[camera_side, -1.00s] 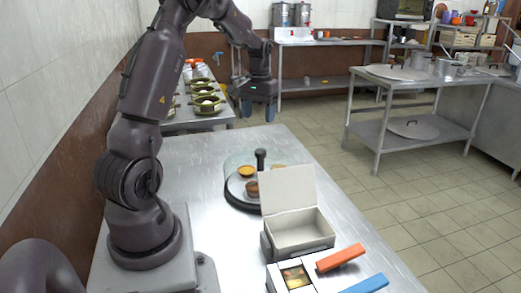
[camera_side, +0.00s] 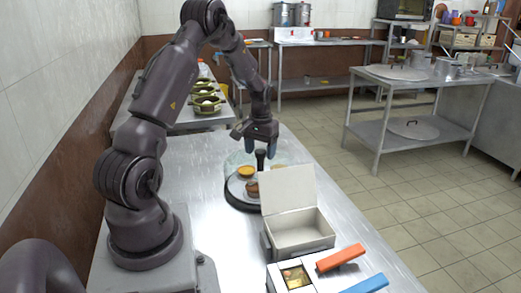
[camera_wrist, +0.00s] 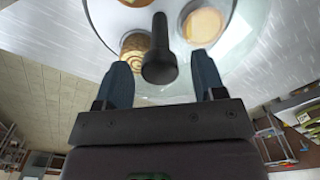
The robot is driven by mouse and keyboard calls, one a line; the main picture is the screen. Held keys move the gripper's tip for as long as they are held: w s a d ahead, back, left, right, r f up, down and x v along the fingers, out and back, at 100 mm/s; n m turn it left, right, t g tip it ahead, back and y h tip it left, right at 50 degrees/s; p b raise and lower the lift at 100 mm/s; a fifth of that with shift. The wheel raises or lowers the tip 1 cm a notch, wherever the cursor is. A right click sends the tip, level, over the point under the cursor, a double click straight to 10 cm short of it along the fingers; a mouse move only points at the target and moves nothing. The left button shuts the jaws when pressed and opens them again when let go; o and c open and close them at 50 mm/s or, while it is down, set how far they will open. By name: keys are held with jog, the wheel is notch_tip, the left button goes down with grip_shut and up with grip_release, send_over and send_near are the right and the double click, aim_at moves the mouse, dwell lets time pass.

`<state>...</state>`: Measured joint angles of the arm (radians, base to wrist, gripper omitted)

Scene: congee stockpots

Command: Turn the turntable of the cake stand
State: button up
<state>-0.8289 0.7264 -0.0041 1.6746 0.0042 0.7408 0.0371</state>
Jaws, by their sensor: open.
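The cake stand (camera_side: 240,203) stands on the steel table, with a black base, a round plate with pastries and a clear dome. Its black upright knob (camera_side: 260,158) rises at the middle. In the wrist view the knob (camera_wrist: 159,55) shows between and beyond the two open fingers of my gripper (camera_wrist: 162,80), with clear space on each side. I cannot tell whether the fingertips reach down to the knob's height.
An open white box (camera_side: 300,230) stands close in front of the stand, its lid raised beside the dome. A small box (camera_side: 295,277), an orange bar (camera_side: 341,258) and a blue bar (camera_side: 366,284) lie nearer. The table (camera_side: 185,165) left of the stand is clear.

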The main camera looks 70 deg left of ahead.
grip_shut()
dwell(0.3)
jog(key=shift+m, duration=12)
